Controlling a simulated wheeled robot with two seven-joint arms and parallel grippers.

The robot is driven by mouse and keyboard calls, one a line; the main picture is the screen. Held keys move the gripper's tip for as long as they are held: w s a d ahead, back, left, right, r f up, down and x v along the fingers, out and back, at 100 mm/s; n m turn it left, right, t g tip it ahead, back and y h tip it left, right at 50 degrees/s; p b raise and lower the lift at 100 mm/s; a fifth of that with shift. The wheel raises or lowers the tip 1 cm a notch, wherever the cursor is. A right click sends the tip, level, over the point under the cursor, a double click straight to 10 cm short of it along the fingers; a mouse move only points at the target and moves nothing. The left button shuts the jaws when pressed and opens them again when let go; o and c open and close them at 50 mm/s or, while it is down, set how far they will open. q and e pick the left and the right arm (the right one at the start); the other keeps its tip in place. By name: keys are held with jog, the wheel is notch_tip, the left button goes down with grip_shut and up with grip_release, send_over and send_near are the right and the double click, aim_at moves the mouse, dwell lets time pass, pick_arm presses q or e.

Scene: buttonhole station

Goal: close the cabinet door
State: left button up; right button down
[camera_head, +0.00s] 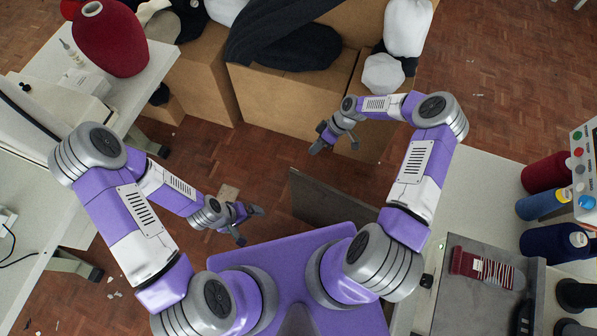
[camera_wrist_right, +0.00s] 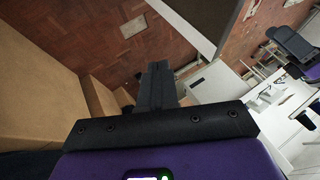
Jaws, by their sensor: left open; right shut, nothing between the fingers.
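The cabinet door (camera_head: 328,200) appears in the head view as a grey-brown upright panel, swung out from the right-hand bench between my arms. Its lower right part is hidden behind my arm and body. In the right wrist view, a grey panel with a pale edge (camera_wrist_right: 205,18) at the top looks like the same door. My right gripper (camera_head: 319,147) is shut and empty, beyond the door's far end and apart from it. Its closed fingers show in the right wrist view (camera_wrist_right: 155,84). My left gripper (camera_head: 256,226) is open and empty, left of the door.
Cardboard boxes (camera_head: 290,100) with dark and white cloth stand at the back. The right bench (camera_head: 475,185) carries thread cones and a control box. The left bench (camera_head: 50,215) carries a white machine. Brick-patterned floor (camera_head: 235,160) lies open between them.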

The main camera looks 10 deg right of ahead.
jog(key=s+x, duration=0.2)
jog(key=x, duration=0.9)
jog(key=shift+s+r+n, duration=0.25)
jog(key=shift+n, duration=0.15)
jog(key=shift+a, duration=0.2)
